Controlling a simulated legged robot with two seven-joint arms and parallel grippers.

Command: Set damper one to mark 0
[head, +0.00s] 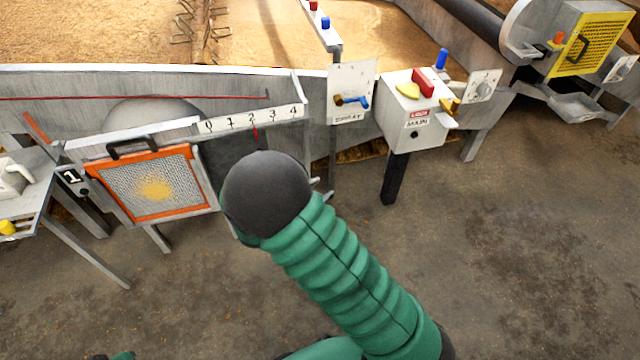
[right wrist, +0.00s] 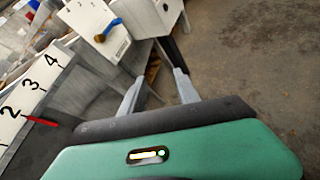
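A white scale strip (head: 250,119) with marks 0 to 4 runs along the trough wall, and it also shows in the right wrist view (right wrist: 28,98). A red pointer (head: 255,133) stands at mark 2; it also shows in the right wrist view (right wrist: 41,121). A black-and-white label "1" (head: 72,177) is left of the orange-framed mesh panel. My right gripper (head: 322,189) is mostly hidden behind my dark wrist, below and right of the scale. In the right wrist view its two fingers (right wrist: 156,92) are apart with nothing between them. Any damper handle below the pointer is hidden. My left gripper is not in view.
The orange-framed mesh panel (head: 155,187) has a dark handle on top. Right of the scale are a spray plate with a blue lever (head: 352,101) and a MAIN box (head: 412,120) on a dark post. Open floor lies in front.

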